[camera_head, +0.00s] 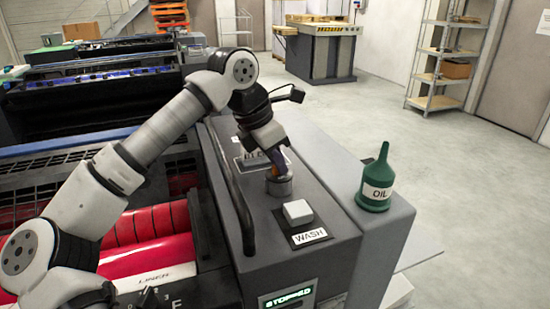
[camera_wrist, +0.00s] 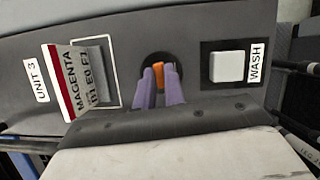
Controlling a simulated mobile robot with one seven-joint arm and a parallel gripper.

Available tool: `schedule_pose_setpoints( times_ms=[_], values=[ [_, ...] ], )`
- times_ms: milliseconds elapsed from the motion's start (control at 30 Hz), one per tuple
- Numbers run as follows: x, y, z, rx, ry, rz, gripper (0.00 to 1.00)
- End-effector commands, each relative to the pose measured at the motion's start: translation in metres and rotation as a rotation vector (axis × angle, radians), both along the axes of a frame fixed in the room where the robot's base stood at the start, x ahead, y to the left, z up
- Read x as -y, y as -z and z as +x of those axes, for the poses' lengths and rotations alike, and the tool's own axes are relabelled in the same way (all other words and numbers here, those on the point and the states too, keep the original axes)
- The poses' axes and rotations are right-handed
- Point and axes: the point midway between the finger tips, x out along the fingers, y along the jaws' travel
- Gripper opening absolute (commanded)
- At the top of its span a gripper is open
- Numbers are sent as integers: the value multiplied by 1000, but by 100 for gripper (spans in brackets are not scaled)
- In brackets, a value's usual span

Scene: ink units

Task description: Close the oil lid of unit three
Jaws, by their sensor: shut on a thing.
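My gripper (camera_head: 277,160) points down over a short grey round oil port (camera_head: 279,187) on top of the grey machine housing. In the wrist view, my gripper's purple fingers (camera_wrist: 160,90) are shut on an orange tab (camera_wrist: 158,74), which appears to belong to the oil lid. A dark round opening or rim (camera_wrist: 154,60) shows behind the tab. The fingers hide most of the lid, so I cannot tell how far it is open or closed. The UNIT 3 label (camera_wrist: 42,80) is on the same housing, at the left in the wrist view.
A white WASH button (camera_head: 297,211) sits close in front of the port. A green oil can (camera_head: 377,183) stands on the housing to the right. A dark handrail (camera_head: 235,200) runs along the left. A MAGENTA card (camera_wrist: 72,82) stands near the port.

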Motion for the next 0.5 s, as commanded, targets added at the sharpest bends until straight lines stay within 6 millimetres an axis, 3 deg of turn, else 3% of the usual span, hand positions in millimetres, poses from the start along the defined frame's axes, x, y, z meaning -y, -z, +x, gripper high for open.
schedule_pose_setpoints(
  times_ms=[500],
  values=[
    [2, 0, -3, 1, 139, 0, 0]
  ],
)
